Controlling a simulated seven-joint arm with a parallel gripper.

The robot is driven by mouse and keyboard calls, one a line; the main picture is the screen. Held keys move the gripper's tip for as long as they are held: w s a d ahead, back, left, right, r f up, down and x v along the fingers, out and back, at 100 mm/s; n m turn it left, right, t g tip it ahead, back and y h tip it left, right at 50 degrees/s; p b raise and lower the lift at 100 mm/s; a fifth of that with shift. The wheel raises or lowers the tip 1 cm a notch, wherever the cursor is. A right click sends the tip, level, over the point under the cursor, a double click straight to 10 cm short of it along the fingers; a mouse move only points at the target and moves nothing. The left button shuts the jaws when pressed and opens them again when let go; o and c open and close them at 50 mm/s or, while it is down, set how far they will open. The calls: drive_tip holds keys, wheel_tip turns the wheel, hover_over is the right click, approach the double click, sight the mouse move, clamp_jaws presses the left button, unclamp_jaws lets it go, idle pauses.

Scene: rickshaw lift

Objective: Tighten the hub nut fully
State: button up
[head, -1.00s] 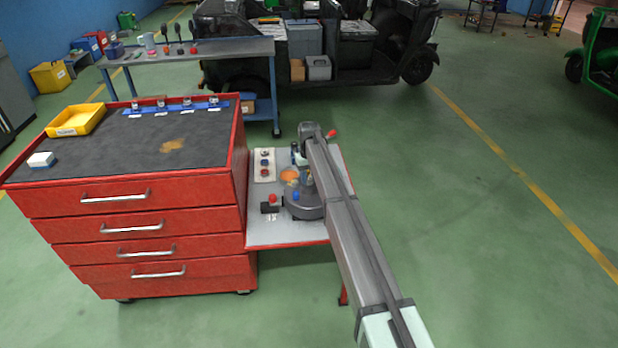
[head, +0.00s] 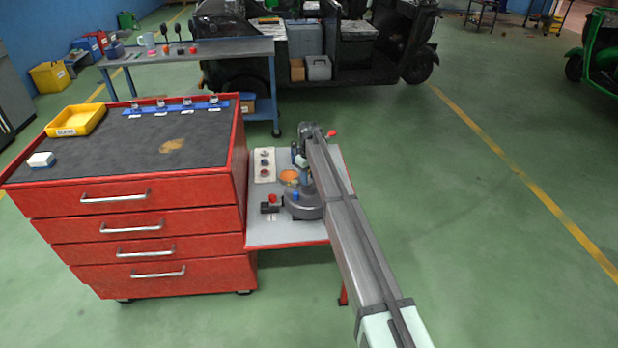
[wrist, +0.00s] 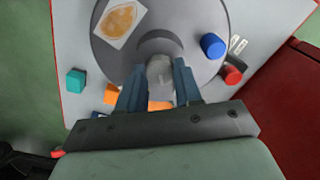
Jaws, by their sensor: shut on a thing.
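The hub is a grey disc (wrist: 203,20) on the small side table, and it also shows in the head view (head: 302,208) beside my arm's end. The hub nut (wrist: 160,68) is a pale grey rounded piece near the disc's lower edge in the wrist view. My gripper (wrist: 160,77) has its two blue-grey fingers on either side of the nut and is shut on it. The nut's lower part is hidden between the fingers.
Floor to the right is clear.

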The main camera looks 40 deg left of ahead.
drive_tip(key=o, duration=1)
drive_tip(key=shift+o, duration=0.2)
wheel_tip(320, 180, up, 14)
drive_tip(key=shift+f, duration=0.1)
idle(0.5)
